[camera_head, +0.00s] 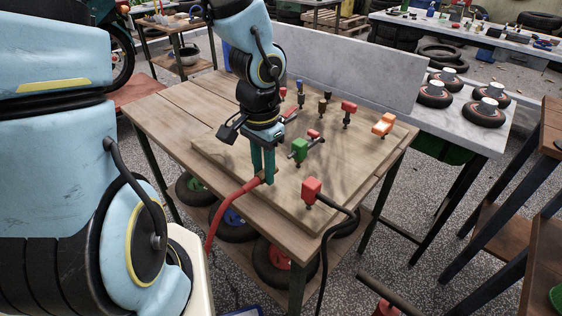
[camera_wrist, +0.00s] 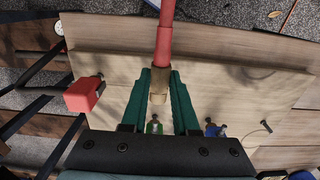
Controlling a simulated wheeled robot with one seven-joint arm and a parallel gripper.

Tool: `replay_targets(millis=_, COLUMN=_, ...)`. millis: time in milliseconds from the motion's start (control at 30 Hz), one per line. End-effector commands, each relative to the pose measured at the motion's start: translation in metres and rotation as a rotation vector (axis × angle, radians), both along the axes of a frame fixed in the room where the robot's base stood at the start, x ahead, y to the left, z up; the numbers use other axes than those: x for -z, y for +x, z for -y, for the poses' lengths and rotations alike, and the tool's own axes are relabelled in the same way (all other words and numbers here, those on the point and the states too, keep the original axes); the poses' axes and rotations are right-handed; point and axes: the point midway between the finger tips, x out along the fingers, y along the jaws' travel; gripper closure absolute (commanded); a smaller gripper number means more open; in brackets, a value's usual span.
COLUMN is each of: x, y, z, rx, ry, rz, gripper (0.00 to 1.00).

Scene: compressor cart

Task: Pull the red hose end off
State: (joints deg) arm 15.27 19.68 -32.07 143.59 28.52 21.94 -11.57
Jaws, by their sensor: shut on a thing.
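The red hose (camera_head: 223,212) rises past the table's front edge to my gripper (camera_head: 264,176), which stands over the board's front left part. In the wrist view my gripper (camera_wrist: 159,88) is shut on the red hose end (camera_wrist: 163,48), around its tan collar (camera_wrist: 159,76). The collar's tip points towards a green fitting (camera_wrist: 154,127), which shows between the fingers. The tip and this fitting look apart. In the head view a green block fitting (camera_head: 300,149) stands to the right of my fingers. The fingers partly hide the hose end there.
The wooden board (camera_head: 345,167) carries several coloured fittings. A red block (camera_head: 312,190) with a black hose stands close on the right, and an orange one (camera_head: 384,124) is at the back right. A grey upright panel (camera_head: 345,66) bounds the back.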

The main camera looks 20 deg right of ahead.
Motion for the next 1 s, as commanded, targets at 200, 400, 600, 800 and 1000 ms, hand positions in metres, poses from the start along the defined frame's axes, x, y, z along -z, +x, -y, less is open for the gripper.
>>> replay_targets(millis=200, x=0.000, y=0.000, z=0.000, rx=0.000, ry=-0.001, rz=0.000, gripper=1.00)
replay_targets(millis=400, x=-0.004, y=0.000, z=0.000, rx=0.000, ry=-0.001, rz=0.000, gripper=1.00)
replay_targets(millis=600, x=-0.022, y=0.000, z=0.000, rx=0.001, ry=0.000, rz=0.001, gripper=1.00)
replay_targets(millis=800, x=-0.042, y=0.000, z=0.000, rx=0.000, ry=0.000, rz=0.001, gripper=1.00)
replay_targets(millis=1000, x=-0.052, y=0.000, z=0.000, rx=0.000, ry=-0.001, rz=0.000, gripper=1.00)
